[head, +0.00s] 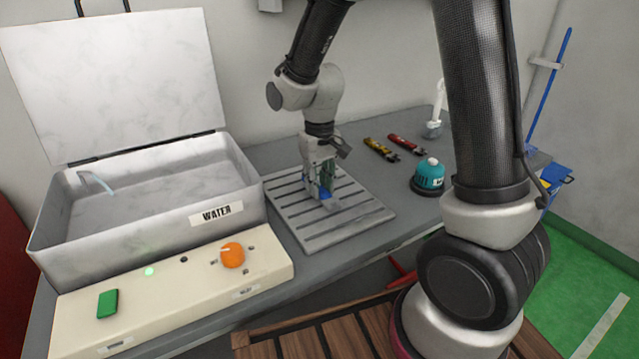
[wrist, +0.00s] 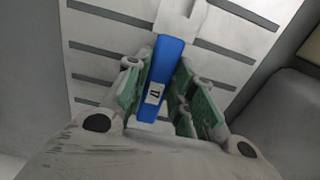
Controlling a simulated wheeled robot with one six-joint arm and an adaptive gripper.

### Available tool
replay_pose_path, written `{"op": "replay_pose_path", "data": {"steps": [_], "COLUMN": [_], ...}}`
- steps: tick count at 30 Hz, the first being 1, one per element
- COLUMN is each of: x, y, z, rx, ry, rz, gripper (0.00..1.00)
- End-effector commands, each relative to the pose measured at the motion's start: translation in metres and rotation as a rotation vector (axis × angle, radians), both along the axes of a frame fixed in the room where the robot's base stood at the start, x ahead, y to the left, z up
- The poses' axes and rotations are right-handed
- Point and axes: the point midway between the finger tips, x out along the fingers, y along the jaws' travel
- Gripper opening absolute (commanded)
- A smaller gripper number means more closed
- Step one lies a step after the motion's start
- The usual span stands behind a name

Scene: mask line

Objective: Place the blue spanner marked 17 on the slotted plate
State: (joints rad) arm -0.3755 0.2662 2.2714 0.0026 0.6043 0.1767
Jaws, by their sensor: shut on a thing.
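The blue spanner (wrist: 169,58) is between the green-padded fingers of my gripper (wrist: 158,92) in the wrist view. A small white label with a dark mark sits on its handle; I cannot read the number surely. In the head view my gripper (head: 318,182) points down over the slotted plate (head: 290,218), and a bit of the blue spanner (head: 325,193) shows at the fingertips. The slotted plate (wrist: 100,65) lies beneath it in the wrist view. The spanner is low over the plate; I cannot tell whether it touches. The fingers hide part of the handle.
A yellow spanner (head: 380,150) and a red spanner (head: 406,144) lie at the back of the table. A teal canister (head: 429,174) stands right of the plate. An open metal water tank (head: 235,203) and a control panel with an orange knob (head: 232,255) are at left.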

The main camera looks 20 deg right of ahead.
Motion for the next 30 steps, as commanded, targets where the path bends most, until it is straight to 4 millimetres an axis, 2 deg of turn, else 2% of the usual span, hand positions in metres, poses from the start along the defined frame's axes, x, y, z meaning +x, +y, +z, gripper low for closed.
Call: {"op": "replay_pose_path", "data": {"steps": [7, 8, 11, 20, 23, 26, 30], "x": [0.0, 0.0, 0.0, 0.0, 0.001, 0.001, 0.001], "y": [0.0, 0.0, 0.0, 0.0, 0.0, 0.0, 0.0], "z": [-0.003, -0.003, -0.003, -0.002, 0.005, 0.02, 0.052], "rx": [0.0, 0.0, 0.0, 0.0, 0.0, 0.002, 0.002], "ry": [0.0, 0.0, 0.0, 0.0, -0.002, -0.005, -0.006], "rz": [0.0, 0.0, 0.0, 0.0, 0.0, 0.0, 0.0], "gripper": [0.0, 0.28, 0.46, 0.46, 0.46, 0.46, 0.46]}}
